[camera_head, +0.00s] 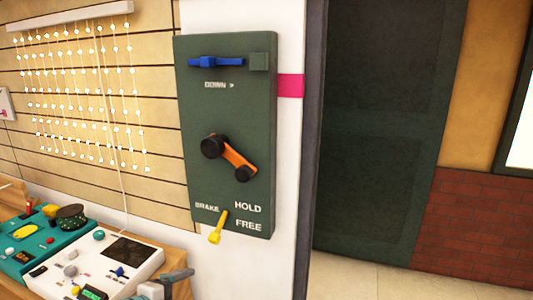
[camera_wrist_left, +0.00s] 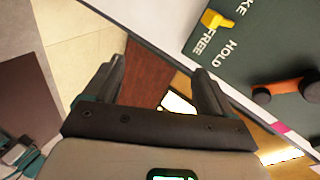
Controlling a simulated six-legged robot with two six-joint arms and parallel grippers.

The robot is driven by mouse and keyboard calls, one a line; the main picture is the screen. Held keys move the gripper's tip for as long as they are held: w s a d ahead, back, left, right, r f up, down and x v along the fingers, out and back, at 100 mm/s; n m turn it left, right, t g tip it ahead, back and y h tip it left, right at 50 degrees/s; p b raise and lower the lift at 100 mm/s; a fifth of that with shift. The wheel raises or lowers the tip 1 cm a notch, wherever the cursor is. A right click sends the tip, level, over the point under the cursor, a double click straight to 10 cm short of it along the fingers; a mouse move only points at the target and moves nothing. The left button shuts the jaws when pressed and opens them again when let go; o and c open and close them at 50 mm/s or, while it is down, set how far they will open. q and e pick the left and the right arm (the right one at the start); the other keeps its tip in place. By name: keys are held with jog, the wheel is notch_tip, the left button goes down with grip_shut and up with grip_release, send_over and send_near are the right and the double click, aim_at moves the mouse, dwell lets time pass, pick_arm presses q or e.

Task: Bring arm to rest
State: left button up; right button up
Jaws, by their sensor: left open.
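My left gripper (camera_wrist_left: 160,85) is open in the left wrist view, with nothing between its two dark fingers. In the head view, grey parts that look like its fingers (camera_head: 165,283) show at the bottom edge, below the green wall panel (camera_head: 225,105). The gripper is apart from the panel. My right gripper is in neither view.
The panel carries a blue slider (camera_head: 215,62), an orange crank (camera_head: 236,158) and a yellow brake lever (camera_head: 217,228) tilted downward near FREE. A white console (camera_head: 130,275) and a teal console (camera_head: 28,250) sit at lower left. Floor (camera_head: 365,265) is clear right.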

pick_arm(q)
jog(key=s+d+f+n+g, duration=0.3)
jog(key=s+f+n, duration=0.25)
jog(key=f, duration=0.75)
jog(key=s+d+f+n+g, duration=0.35)
jog(key=s+f, duration=0.35)
jog(key=f, duration=0.5)
jog(key=s+f+n+g+y, duration=0.1)
jog(key=s+f+n+g, duration=0.1)
jog(key=s+f+n, duration=0.35)
jog(key=s+f+n+g+y, duration=0.1)
jog(key=s+f+n+g, duration=0.15)
jog(key=s+n, duration=0.6)
notch_tip(320, 180, up, 15)
jog(key=p, duration=1.4)
jog(key=shift+s+f+p, duration=0.15)
jog(key=shift+s+p, duration=0.15)
jog(key=shift+p, duration=0.05)
jog(key=shift+a+f, duration=0.1)
